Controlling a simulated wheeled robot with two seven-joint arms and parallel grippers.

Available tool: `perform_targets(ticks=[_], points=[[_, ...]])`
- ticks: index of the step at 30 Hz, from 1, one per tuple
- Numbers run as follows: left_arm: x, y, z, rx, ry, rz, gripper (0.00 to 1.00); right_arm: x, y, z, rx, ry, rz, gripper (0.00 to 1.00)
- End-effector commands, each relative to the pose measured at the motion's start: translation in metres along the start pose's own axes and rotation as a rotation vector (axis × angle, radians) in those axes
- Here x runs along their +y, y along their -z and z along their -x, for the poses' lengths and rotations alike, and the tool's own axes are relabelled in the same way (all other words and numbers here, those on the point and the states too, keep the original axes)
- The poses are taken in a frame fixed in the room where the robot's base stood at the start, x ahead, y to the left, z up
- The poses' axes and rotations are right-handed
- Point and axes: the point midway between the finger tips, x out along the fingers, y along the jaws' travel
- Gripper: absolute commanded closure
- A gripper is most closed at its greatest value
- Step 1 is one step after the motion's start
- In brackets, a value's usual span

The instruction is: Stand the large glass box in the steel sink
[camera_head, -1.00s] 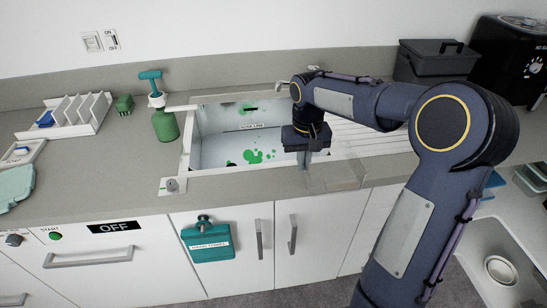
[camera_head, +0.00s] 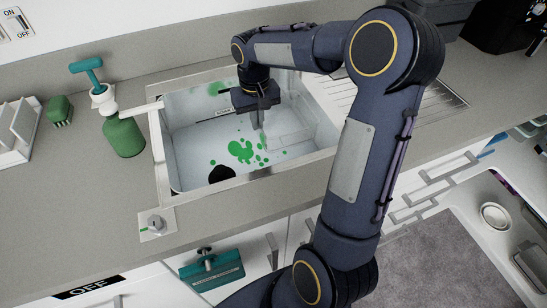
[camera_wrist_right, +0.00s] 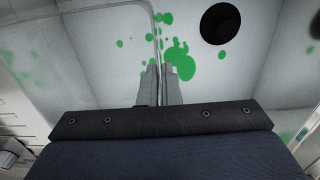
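The large glass box (camera_head: 290,136) is see-through, with only faint edges showing. In the head view it is inside the steel sink (camera_head: 183,150), on the right side of the basin. My right gripper (camera_head: 262,118) points down into the basin, its fingers close together on a wall of the box. In the right wrist view, the gripper (camera_wrist_right: 160,82) has a thin glass edge running up from between its fingers. I cannot tell whether the box touches the sink floor. My left gripper is not in view.
Green blotches (camera_head: 242,151) and a black drain (camera_head: 221,173) mark the sink floor. A green soap pump (camera_head: 124,137) and a green brush (camera_head: 60,110) stand left of the sink. A ribbed drainboard (camera_head: 420,105) lies to the right. A tap lever (camera_head: 157,222) sits at the front left.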

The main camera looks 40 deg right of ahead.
Motion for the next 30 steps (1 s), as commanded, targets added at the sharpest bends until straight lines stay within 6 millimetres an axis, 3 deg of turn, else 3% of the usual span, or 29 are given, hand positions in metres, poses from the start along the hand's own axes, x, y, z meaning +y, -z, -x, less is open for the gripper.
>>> perform_targets(ticks=[1, 7, 18, 25, 30], points=[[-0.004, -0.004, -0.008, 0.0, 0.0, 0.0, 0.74, 0.0, 0.0, -0.013, 0.0, 0.0, 0.0, 1.0], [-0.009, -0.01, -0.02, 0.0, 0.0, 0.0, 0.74, 0.0, -0.001, -0.038, 0.001, 0.0, 0.001, 1.0], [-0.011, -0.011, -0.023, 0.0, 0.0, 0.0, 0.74, 0.0, -0.001, -0.095, -0.002, 0.001, 0.001, 1.0], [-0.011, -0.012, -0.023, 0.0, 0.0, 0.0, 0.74, 0.0, -0.001, -0.111, 0.0, 0.0, 0.001, 1.0], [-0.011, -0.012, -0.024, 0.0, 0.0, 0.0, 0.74, -0.001, -0.001, -0.135, -0.002, 0.001, 0.002, 1.0]])
